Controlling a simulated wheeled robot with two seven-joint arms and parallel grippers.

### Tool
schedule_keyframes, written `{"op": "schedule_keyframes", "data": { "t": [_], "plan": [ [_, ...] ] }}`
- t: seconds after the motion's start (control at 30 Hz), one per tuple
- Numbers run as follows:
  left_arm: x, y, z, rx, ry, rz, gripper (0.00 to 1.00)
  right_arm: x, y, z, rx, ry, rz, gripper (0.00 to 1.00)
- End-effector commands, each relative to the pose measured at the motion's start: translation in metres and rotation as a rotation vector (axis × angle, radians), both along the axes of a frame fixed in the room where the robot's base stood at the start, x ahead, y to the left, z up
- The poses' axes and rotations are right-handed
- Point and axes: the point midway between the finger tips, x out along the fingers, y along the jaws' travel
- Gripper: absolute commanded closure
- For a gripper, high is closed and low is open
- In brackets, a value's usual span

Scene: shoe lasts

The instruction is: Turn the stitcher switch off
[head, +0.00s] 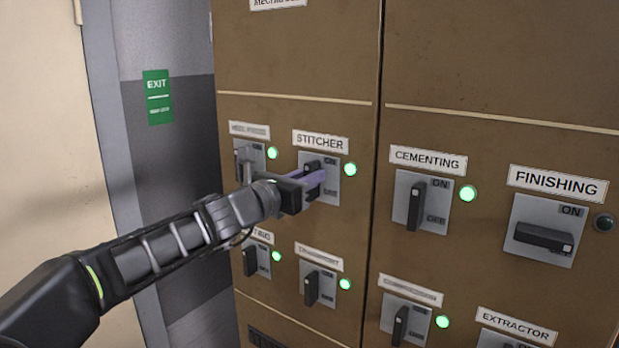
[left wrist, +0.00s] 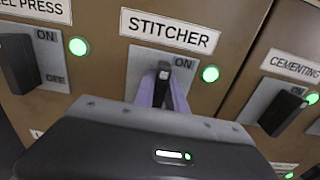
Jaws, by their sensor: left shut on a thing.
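The stitcher switch (left wrist: 163,75) is a black rotary handle on a grey plate under the label STITCHER. Its handle points up toward ON, and the green lamp (head: 350,169) beside it is lit. My left gripper (head: 316,180) has its purple fingers on both sides of the handle and is shut on it. In the left wrist view the fingers (left wrist: 163,90) flank the handle, and the gripper body hides the lower part of the plate, with the OFF mark. My right gripper is not in view.
Neighbouring switches sit close by: heel press (left wrist: 18,62) at left, cementing (head: 416,205) at right, and others below. The finishing switch (head: 543,239) lies sideways with its lamp (head: 604,222) dark. A green EXIT sign (head: 158,97) hangs on the wall at left.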

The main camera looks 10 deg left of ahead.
Motion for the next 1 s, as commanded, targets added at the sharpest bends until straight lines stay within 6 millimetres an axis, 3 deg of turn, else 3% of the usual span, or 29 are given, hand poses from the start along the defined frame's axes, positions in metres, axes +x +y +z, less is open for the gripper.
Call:
{"op": "schedule_keyframes", "data": {
  "t": [0.37,1.0],
  "plan": [
    [-0.001,-0.002,-0.003,0.15,-0.061,0.001,1.0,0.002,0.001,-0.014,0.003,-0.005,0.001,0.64],
    [-0.003,-0.008,-0.006,0.688,-0.275,0.001,1.0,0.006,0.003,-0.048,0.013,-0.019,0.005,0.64]
  ]
}}
